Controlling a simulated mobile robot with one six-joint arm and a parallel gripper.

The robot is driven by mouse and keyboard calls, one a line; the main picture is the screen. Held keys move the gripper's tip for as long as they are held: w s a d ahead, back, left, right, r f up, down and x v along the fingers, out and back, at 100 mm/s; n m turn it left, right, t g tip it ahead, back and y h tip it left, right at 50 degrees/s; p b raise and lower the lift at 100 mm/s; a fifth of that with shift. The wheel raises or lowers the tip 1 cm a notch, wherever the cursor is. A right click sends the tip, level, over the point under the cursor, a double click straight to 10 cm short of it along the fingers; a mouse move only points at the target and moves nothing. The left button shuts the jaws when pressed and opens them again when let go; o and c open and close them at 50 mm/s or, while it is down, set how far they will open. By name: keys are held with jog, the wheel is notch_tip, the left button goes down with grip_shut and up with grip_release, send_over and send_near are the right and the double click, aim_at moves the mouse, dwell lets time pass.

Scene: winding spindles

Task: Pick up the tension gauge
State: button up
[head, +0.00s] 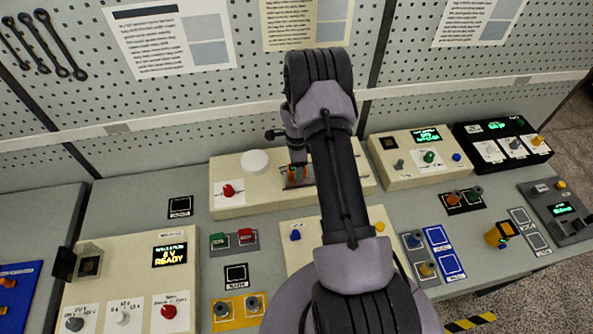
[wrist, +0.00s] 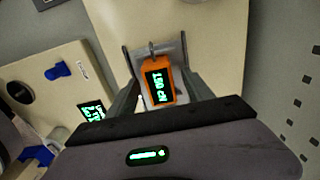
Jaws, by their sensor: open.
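The tension gauge is a small orange device with a green lit display (wrist: 158,84) and a small metal hook at its top end. It lies in a grey holder (wrist: 177,49) on a cream panel. My gripper (wrist: 156,48) is open, with one finger on each side of the gauge in the wrist view. I cannot tell whether either finger touches it. In the head view the gauge (head: 297,169) shows as a small orange patch with a green screen beside my arm, on the cream console at the back. My arm partly hides that area.
A white round knob (head: 255,161) and a red knob (head: 229,191) are on the same console, left of the gauge. A perforated wall (head: 230,100) stands behind. Another cream console (head: 412,157) stands to the right. A console reading READY (head: 130,280) is front left.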

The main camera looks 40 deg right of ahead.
grip_shut()
